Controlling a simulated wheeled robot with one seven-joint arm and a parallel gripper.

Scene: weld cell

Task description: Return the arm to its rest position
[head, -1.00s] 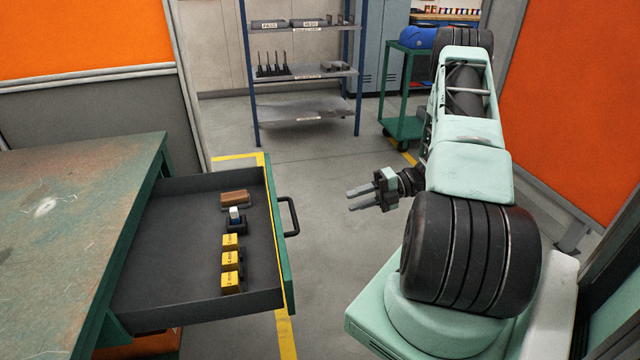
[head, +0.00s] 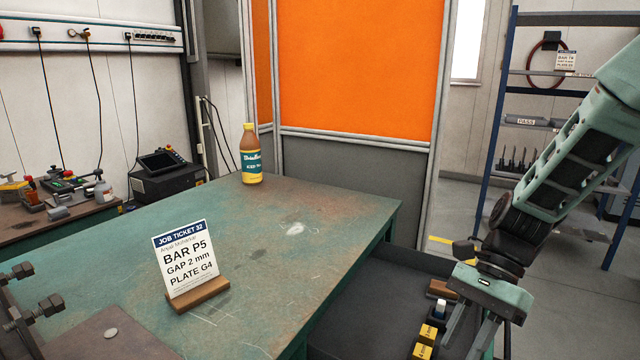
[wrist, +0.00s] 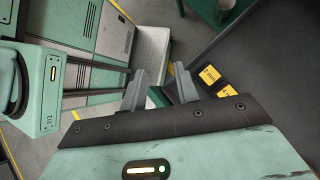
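My arm reaches in from the right of the head view, pale green and angled down to the left. My gripper (head: 489,346) hangs at its end with the fingers pointing down, in front of the right side of the open drawer (head: 372,296). In the wrist view the two grey fingers of my gripper (wrist: 160,75) are spread with nothing between them. The head view's lower edge cuts off part of the drawer.
Yellow blocks (head: 425,334) and a brown block (head: 441,290) lie in the drawer. The green workbench (head: 290,265) bears a job ticket (head: 186,262) and a bottle (head: 250,158). Blue-post shelving (head: 489,120) stands behind my arm. Floor shows at the right.

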